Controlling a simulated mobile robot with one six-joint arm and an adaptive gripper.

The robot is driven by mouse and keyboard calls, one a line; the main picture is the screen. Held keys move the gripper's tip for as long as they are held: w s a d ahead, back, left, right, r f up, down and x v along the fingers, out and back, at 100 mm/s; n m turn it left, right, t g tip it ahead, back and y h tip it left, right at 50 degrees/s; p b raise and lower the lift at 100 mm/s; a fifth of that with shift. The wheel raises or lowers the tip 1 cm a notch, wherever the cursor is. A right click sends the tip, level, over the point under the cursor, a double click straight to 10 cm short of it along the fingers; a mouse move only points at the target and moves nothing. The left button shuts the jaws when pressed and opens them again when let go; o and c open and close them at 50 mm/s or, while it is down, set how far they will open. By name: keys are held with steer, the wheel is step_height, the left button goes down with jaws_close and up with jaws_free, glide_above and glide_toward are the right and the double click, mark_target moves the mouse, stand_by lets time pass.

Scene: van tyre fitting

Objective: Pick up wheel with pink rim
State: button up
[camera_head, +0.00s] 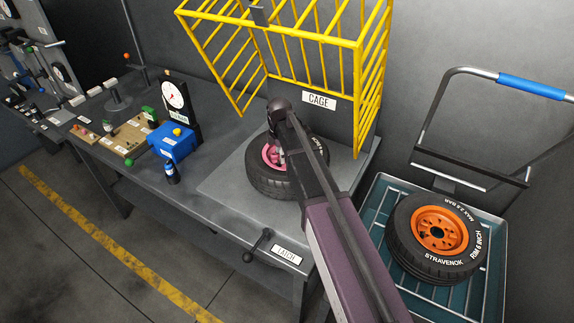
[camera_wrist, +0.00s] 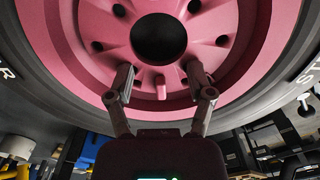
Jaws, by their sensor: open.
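The wheel with the pink rim (camera_head: 263,177) lies flat on a grey plate on the workbench, under the raised yellow cage. My arm reaches over it and hides part of its rim and tyre. In the wrist view the pink rim (camera_wrist: 90,55) fills most of the picture, with a dark centre hole and several bolt holes around it. My gripper (camera_wrist: 160,82) is open, its two fingers apart in front of the rim below the centre hole. A short pink stem shows between the fingertips. I cannot tell whether the fingers touch the rim.
A yellow cage (camera_head: 357,45) stands open above the plate, labelled CAGE. A latch handle (camera_head: 257,246) is at the bench's front. A blue box (camera_head: 174,142) and a dial gauge (camera_head: 176,98) stand to the left. A wheel with an orange rim (camera_head: 440,229) lies on a trolley (camera_head: 374,207) at right.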

steer(key=shift+f+b, duration=0.9)
steer(key=shift+f, duration=0.3)
steer(key=shift+c, duration=0.2)
jaws_close()
